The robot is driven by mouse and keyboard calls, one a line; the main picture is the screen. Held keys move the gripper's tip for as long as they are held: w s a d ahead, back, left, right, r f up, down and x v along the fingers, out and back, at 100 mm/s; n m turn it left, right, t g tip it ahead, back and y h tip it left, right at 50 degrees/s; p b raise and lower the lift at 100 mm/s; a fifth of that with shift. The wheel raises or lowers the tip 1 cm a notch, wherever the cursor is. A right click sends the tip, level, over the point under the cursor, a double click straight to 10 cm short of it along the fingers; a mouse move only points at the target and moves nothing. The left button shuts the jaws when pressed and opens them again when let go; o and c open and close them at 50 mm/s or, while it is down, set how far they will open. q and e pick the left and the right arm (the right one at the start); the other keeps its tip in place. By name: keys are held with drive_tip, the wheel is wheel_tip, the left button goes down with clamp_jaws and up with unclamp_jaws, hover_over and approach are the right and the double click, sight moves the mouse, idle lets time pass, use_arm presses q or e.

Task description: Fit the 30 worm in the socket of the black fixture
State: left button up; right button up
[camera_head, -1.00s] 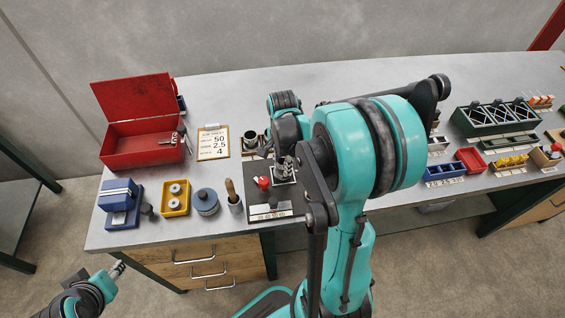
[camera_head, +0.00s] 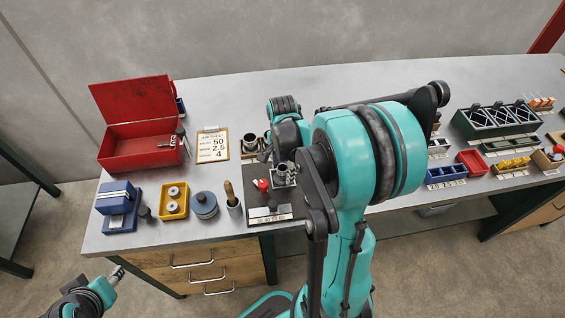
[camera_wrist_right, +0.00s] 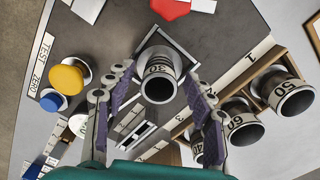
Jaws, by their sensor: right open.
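The 30 worm (camera_wrist_right: 158,82), a short grey metal tube marked 30, stands in the square grey socket (camera_wrist_right: 180,47) of the black fixture (camera_wrist_right: 225,30). In the head view the worm (camera_head: 283,175) shows beside the red knob on the fixture (camera_head: 262,213). How deep it sits I cannot tell. My right gripper (camera_wrist_right: 157,76) is open, with one purple-padded finger on each side of the worm and gaps between. My left gripper (camera_head: 116,273) is low at the left, off the table, too small to read.
A wooden rack (camera_wrist_right: 218,88) with the 40, 60 and 50 worms stands close to the right finger. The fixture carries a yellow button (camera_wrist_right: 66,78), a blue button (camera_wrist_right: 50,101) and a red knob (camera_wrist_right: 170,8). A red toolbox (camera_head: 140,158) stands at left.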

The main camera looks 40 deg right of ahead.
wheel_tip(320, 180, up, 12)
drive_tip(key=shift+f, duration=0.15)
idle(0.7)
